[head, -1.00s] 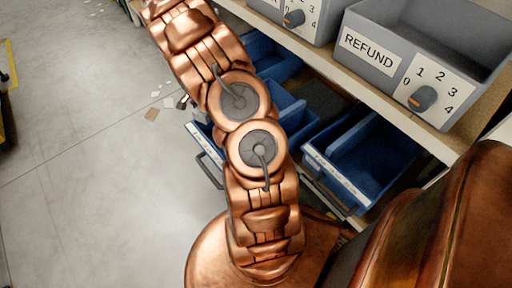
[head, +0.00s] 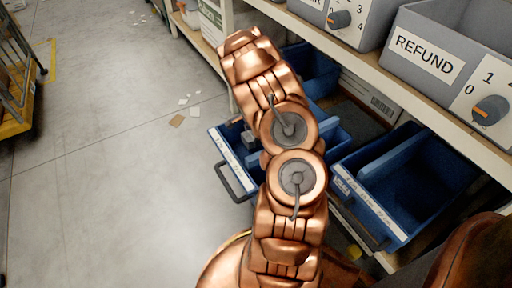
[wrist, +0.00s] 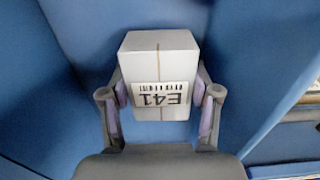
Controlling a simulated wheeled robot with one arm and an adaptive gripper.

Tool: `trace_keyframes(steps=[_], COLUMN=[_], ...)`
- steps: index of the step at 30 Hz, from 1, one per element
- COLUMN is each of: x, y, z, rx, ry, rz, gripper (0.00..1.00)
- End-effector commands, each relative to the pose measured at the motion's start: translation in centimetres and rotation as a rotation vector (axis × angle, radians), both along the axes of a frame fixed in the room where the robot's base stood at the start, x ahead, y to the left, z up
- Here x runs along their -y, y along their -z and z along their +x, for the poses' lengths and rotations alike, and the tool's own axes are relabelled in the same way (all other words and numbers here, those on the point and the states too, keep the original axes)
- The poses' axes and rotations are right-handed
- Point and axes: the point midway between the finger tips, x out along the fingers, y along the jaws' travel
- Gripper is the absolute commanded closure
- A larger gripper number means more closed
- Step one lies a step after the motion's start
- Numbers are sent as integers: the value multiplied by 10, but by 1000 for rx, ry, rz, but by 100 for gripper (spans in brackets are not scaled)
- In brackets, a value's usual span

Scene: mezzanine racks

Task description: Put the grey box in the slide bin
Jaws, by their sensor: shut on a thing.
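The grey box (wrist: 158,50), pale with a white label reading E41, is between the two fingers of my gripper (wrist: 160,98) in the wrist view. The fingers press on its left and right sides. Blue walls and a blue floor surround it, so it is in or just above a blue bin. In the head view a blue bin with a handle (head: 226,158) sticks out of the low shelf, and my arm hides much of it. My gripper is mostly hidden there behind the arm. I cannot tell whether the box touches the bin floor.
Another blue bin (head: 371,216) with a divider is on the right. A grey REFUND bin (head: 416,75) with a dial stands on the shelf above, beside another grey bin (head: 375,22). The floor on the left is open, with paper scraps and a yellow cart (head: 18,112) at the edge.

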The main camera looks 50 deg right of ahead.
Motion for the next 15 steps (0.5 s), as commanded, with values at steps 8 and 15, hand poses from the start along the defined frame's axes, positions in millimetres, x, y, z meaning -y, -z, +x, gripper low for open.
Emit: trace_keyframes(steps=[8, 15], x=[0, 0], y=[27, 50], z=[-1, -1], rx=[0, -2], ry=[0, -1], rz=[0, 2], gripper=[81, 81])
